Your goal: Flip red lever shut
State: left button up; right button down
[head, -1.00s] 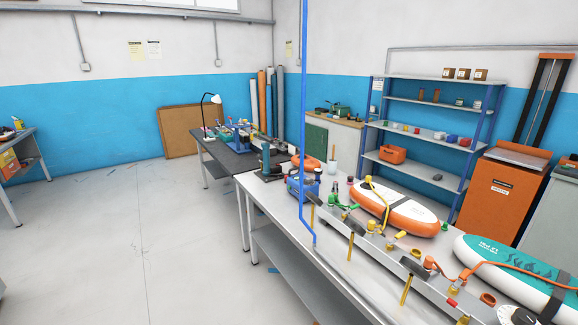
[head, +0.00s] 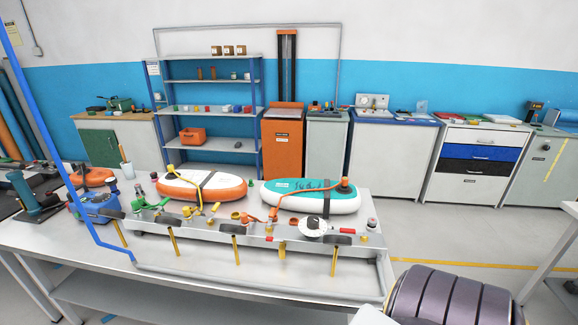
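A long grey manifold (head: 200,236) lies along the worktable with several coloured valves and levers on it. A small red handle (head: 351,231) sticks out to the right of a round white dial (head: 312,228), near the manifold's right end. Neither of my grippers is in view.
An orange-edged board (head: 201,187) and a teal board (head: 300,197) lie behind the manifold. A blue upright pipe (head: 45,135) crosses the left side. The floor (head: 470,235) right of the table is mostly clear.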

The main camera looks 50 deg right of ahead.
aim_at(348, 230)
jog(key=z, duration=2.15)
